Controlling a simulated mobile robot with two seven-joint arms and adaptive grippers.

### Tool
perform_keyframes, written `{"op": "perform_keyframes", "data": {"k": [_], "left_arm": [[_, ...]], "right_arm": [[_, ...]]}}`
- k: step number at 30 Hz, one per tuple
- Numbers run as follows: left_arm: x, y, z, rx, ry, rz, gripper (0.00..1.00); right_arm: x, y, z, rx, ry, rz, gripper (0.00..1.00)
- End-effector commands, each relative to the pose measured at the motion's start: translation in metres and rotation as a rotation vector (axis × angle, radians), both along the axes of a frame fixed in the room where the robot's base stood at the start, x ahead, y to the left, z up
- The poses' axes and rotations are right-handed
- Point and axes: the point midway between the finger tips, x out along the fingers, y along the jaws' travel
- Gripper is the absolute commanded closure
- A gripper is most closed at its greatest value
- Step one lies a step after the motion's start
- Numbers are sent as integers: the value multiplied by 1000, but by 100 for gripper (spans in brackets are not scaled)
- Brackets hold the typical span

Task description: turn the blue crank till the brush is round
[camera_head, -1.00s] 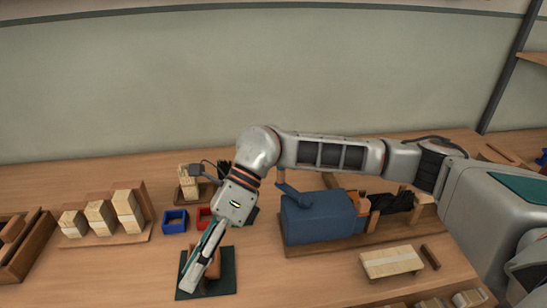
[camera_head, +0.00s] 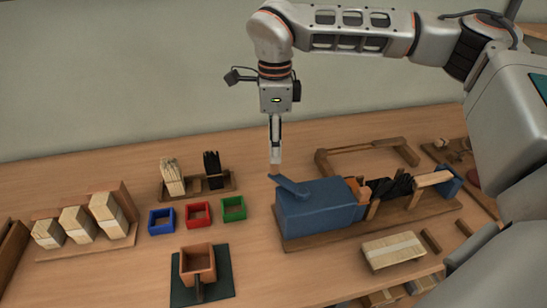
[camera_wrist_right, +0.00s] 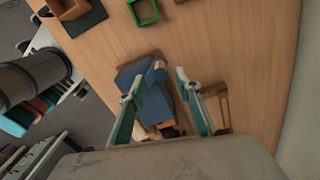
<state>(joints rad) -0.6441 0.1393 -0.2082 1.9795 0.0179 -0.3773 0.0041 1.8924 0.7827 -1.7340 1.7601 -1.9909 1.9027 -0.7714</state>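The blue crank (camera_head: 289,185) is a bar slanting across the top left of a blue housing (camera_head: 325,211) on a wooden board. A row of black bristles (camera_head: 397,188) lies to the housing's right on the same board; its exact shape is hard to tell. My right gripper (camera_head: 275,160) points down just above and left of the crank, apart from it as far as I can tell. In the right wrist view its two fingers (camera_wrist_right: 158,74) are spread and empty, with the blue housing (camera_wrist_right: 151,98) beyond them. My left gripper is not in view.
A brown box (camera_head: 198,263) stands on a dark mat at the front. Blue (camera_head: 161,220), red (camera_head: 198,214) and green (camera_head: 233,208) trays lie left of the machine. Pale bundles (camera_head: 78,223) stand far left, and a pale block (camera_head: 392,250) lies in front of the board.

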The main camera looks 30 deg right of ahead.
Motion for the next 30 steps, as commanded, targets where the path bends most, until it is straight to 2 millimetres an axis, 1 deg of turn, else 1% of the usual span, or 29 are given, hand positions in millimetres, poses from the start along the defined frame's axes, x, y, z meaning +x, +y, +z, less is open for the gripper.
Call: {"op": "perform_keyframes", "data": {"k": [1,3,7,12,19,20,21,23,30], "left_arm": [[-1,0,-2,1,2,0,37],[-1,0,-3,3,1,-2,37],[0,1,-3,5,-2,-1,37],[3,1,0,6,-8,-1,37],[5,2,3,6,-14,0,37],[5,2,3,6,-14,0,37],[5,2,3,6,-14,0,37],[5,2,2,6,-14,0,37],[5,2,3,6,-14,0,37]], "right_arm": [[-1,0,-10,0,4,1,67],[-1,0,-21,0,3,1,67],[0,0,-34,1,2,2,67],[0,1,-40,1,0,1,67],[0,1,-40,1,0,1,67],[0,1,-40,1,0,1,74],[0,1,-40,1,0,1,85],[0,1,-40,2,-1,1,100],[0,1,-40,2,-1,5,100]]}}
